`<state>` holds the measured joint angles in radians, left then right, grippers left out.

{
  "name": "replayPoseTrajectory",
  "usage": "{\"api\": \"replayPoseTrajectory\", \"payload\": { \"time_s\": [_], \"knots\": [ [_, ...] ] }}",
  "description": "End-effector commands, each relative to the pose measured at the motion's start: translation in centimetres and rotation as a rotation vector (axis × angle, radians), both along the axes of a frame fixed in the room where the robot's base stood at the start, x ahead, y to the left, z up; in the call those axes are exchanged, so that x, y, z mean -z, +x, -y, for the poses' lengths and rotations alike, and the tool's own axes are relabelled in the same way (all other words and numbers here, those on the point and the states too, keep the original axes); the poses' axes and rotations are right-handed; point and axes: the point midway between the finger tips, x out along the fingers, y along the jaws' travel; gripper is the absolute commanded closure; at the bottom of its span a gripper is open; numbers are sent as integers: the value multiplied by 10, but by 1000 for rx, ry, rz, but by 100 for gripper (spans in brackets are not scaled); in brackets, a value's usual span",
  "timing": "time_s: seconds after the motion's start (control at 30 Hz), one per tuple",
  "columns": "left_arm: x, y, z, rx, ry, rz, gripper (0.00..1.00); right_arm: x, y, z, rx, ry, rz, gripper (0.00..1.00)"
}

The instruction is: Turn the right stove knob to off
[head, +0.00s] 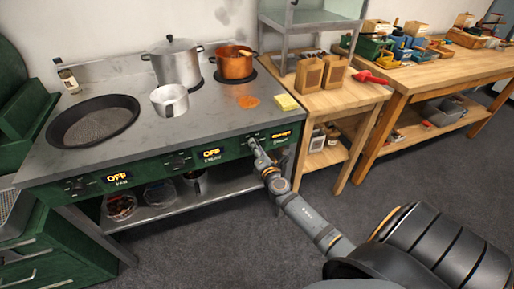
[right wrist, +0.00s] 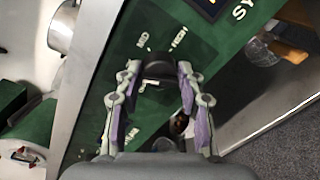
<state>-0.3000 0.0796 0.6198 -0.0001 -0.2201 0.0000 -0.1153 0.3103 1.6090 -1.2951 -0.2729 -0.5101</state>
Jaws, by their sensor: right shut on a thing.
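The green stove front (head: 150,176) carries several dark knobs with small displays beside them. The left display (head: 118,178) and the middle display (head: 212,153) read OFF. The right display (head: 282,135) is lit orange, but its word is too small to read surely. My right gripper (head: 254,146) is at the right end of the panel, just left of that display. In the right wrist view, its fingers are on both sides of the dark right stove knob (right wrist: 158,68), shut on it. My left gripper is not in view.
On the steel stove top stand a wide dark pan (head: 93,120), a steel pot (head: 175,64), a small saucepan (head: 169,100) and a copper pot (head: 235,62). A yellow sponge (head: 286,102) lies near the right edge. A wooden table (head: 345,98) stands to the right.

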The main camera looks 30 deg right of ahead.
Motion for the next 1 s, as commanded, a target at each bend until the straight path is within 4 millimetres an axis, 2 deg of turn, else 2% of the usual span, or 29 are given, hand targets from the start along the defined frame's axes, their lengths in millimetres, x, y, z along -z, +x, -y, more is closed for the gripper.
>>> {"api": "replayPoseTrajectory", "payload": {
  "time_s": [1.0],
  "knots": [
    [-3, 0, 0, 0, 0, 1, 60, -1, 1, -4, 0, -916, -217, 93]
  ]
}}
